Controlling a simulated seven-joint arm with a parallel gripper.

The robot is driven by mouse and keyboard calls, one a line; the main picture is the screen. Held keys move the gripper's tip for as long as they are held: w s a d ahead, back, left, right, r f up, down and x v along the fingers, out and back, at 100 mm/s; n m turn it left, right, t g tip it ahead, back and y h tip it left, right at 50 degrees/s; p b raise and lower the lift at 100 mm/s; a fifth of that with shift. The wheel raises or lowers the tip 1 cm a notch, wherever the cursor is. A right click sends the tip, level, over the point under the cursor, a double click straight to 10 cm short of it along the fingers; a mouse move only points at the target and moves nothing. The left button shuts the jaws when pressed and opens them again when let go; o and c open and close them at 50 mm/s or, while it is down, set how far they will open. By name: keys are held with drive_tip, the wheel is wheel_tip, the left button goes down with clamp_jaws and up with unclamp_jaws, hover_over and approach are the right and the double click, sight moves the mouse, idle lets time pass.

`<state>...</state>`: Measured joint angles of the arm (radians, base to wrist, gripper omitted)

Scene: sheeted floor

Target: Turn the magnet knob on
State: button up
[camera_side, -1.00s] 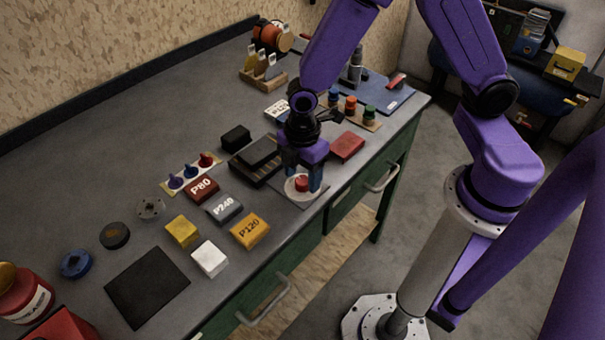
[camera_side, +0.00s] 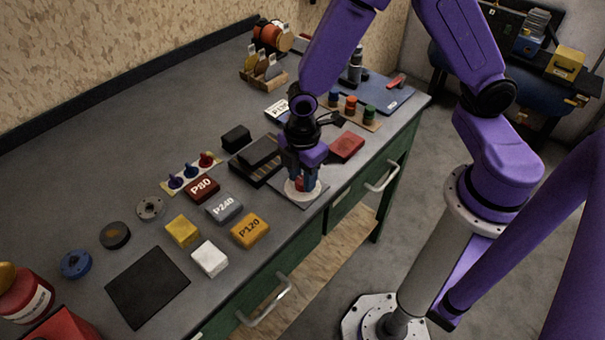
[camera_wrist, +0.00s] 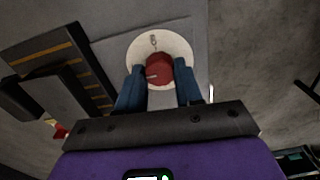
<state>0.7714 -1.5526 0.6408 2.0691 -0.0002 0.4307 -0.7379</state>
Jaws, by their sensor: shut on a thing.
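The magnet knob is a small red knob (camera_wrist: 159,68) on a round white dial (camera_wrist: 176,43) in the wrist view. The dial sits on a grey square plate (camera_side: 311,200) near the bench's front edge. My gripper (camera_wrist: 159,76) points down over the dial, its two blue fingers closed on opposite sides of the red knob. In the side view my gripper (camera_side: 301,180) mostly hides the knob, with the white dial (camera_side: 303,194) showing below it. A light pointer line shows on the knob's top, aimed to the left in the wrist view.
A dark block with a slotted base (camera_side: 257,158) stands just left of my gripper, and a red block (camera_side: 347,147) to its right. A drawer handle (camera_side: 382,177) projects below the bench edge.

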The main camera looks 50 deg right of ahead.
drive_tip(key=m, duration=0.4)
drive_tip(key=shift+m, duration=0.3)
drive_tip(key=m, duration=0.4)
drive_tip(key=shift+m, duration=0.3)
drive_tip(key=m, duration=0.4)
drive_tip(key=shift+m, duration=2)
drive_tip(key=o, duration=1)
drive_tip(key=shift+o, duration=0.2)
drive_tip(key=shift+r, duration=0.1)
